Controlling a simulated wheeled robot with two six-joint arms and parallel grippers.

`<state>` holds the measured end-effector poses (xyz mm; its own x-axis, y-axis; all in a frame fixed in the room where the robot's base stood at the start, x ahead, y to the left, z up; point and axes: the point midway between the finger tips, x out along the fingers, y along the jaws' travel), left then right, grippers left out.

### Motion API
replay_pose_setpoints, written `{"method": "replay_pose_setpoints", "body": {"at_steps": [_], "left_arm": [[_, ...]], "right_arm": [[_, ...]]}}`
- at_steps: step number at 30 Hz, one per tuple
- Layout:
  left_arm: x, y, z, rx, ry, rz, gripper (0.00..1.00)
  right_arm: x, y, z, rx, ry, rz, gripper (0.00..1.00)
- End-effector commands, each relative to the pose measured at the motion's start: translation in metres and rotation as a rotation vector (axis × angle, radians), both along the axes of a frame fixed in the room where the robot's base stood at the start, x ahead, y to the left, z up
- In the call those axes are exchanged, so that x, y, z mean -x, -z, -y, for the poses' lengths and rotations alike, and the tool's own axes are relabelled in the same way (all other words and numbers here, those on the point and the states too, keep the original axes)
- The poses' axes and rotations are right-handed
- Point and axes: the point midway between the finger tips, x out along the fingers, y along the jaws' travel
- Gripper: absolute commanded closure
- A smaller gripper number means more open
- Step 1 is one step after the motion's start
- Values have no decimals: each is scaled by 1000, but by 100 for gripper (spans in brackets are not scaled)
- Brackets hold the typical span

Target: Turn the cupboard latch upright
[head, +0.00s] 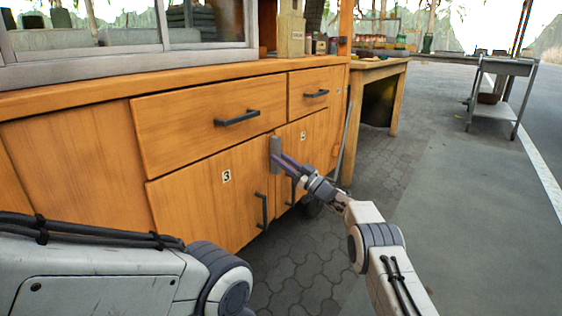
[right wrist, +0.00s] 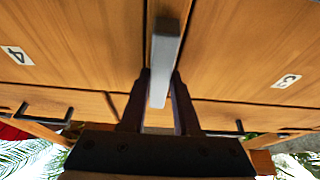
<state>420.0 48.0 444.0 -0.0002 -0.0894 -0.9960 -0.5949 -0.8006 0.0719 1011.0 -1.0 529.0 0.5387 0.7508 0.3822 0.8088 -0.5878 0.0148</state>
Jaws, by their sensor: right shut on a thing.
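The cupboard latch (head: 275,148) is a grey bar at the seam between the doors marked 3 and 4. In the head view it looks upright. In the right wrist view the latch (right wrist: 165,60) runs roughly along the door seam, with its end between the two dark fingers. My right gripper (head: 280,163) is shut on the latch, and it also shows in the right wrist view (right wrist: 159,98). The fingers hide part of the latch. My left gripper is out of view; only part of my left arm shows at the lower left.
Door 3 (head: 205,195) and door 4 (head: 312,150) look closed, with dark handles. Drawers (head: 185,125) sit above them. A wooden table (head: 378,68) and a metal cart (head: 508,68) stand to the right. Paving in front is clear.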

Motion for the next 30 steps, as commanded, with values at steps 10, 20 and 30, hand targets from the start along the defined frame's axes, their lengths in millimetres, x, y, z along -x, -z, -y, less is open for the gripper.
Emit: {"method": "replay_pose_setpoints", "body": {"at_steps": [10, 20, 30], "left_arm": [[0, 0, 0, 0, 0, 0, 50], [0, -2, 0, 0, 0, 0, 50], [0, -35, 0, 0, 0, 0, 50]], "right_arm": [[0, 1, 1, 2, 1, 1, 40], [1, 0, 1, 1, 0, -1, 40], [22, 11, 34, 0, 3, -7, 40]]}}
